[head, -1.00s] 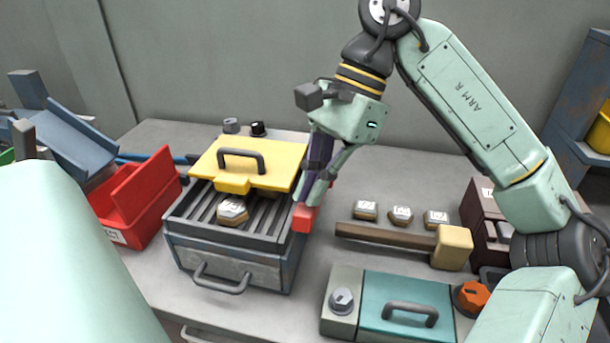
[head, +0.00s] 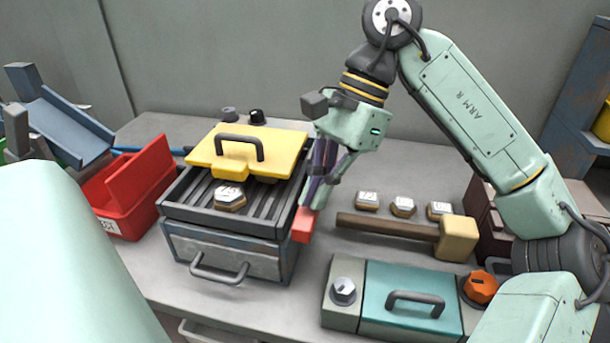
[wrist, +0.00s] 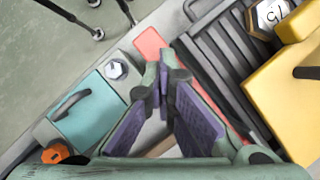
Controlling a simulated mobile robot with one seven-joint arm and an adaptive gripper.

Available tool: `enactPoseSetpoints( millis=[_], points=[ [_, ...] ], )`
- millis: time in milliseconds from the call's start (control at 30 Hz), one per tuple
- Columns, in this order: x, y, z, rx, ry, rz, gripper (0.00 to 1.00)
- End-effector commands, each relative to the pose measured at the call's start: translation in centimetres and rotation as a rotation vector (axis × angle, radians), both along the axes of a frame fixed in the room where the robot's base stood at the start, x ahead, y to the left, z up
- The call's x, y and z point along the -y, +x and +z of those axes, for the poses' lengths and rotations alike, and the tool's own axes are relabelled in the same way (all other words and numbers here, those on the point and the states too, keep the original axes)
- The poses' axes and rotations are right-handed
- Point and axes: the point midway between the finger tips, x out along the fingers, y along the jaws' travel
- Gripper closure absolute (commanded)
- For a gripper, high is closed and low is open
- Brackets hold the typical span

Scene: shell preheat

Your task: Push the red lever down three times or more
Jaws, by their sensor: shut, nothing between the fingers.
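The red lever (head: 303,224) is on the right side of a grey grill-like box (head: 232,253) with dark slats and a yellow lid. My gripper (head: 310,205) is shut and empty, pointing down with its fingertips at the lever's red end. In the wrist view the closed fingertips (wrist: 163,60) overlap the red lever (wrist: 150,42); I cannot tell whether they touch it. Part of the lever is hidden behind my fingers.
The yellow lid (head: 205,160) covers the box's back, and a numbered piece (head: 230,196) lies on the slats. A mallet (head: 385,226), several numbered pieces and a teal-lidded box (head: 380,318) are to the right. A red bin (head: 150,190) stands left.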

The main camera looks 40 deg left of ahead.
Motion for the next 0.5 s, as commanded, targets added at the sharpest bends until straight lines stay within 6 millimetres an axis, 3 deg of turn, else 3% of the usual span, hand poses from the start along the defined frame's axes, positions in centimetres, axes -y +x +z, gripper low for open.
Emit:
enactPoseSetpoints(
  millis=[167,500],
  points=[
    [0.3,2.1,1.0,0.001,-0.003,-0.005,1.00],
    [0.3,2.3,0.8,0.002,-0.001,-0.002,1.00]
  ],
)
